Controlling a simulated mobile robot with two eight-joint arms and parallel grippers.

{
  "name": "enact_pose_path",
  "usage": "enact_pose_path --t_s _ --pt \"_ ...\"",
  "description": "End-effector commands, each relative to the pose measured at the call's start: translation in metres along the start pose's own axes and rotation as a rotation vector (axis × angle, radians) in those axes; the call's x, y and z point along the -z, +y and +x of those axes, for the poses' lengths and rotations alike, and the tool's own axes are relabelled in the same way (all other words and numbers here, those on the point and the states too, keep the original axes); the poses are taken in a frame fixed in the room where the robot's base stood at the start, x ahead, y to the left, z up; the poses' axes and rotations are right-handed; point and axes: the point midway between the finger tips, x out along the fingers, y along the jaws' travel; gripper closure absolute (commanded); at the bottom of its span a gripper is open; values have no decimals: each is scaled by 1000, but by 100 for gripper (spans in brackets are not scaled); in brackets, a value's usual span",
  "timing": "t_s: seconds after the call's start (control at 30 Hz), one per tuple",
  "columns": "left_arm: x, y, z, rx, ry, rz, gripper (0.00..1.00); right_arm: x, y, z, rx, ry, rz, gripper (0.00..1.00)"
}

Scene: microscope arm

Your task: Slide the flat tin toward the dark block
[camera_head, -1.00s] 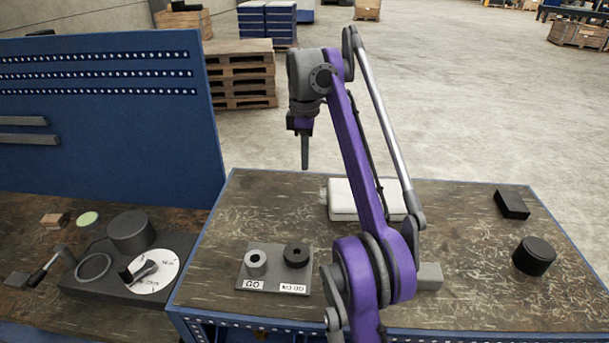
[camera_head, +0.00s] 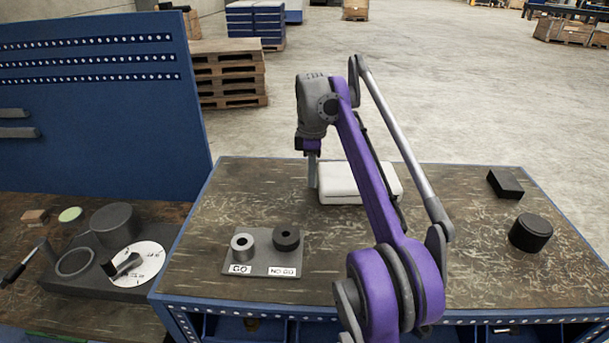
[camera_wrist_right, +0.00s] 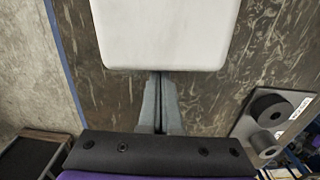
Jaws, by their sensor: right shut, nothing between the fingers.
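The flat tin (camera_head: 338,182) is a white, rounded, low box lying on the bench top, partly behind my right arm. It also shows in the right wrist view (camera_wrist_right: 165,35), filling the top middle. The dark block (camera_head: 505,183) lies well to the right, near the bench's far right corner. My right gripper (camera_head: 312,184) points down at the tin's left end, fingers shut and empty. In the wrist view its fingertips (camera_wrist_right: 159,76) are right at the tin's edge; I cannot tell whether they touch. My left gripper is not in view.
A black cylinder (camera_head: 530,233) stands in front of the dark block. A grey plate (camera_head: 262,264) with two rings sits at the front left. The bench (camera_head: 440,190) looks clear between tin and block, though my arm hides part. A blue pegboard (camera_head: 100,120) stands left.

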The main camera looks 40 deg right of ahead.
Motion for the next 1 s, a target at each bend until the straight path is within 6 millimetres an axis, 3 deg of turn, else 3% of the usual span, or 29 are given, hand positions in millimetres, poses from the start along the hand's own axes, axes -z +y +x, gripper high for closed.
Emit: enact_pose_path --t_s 0.3,0.43,1.0 --pt "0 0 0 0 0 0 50 -2 0 0 0 0 1 100" --pt "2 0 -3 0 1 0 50 -18 1 -2 -1 -1 5 100" --pt "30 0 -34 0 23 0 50 -187 1 -4 -3 0 8 100"
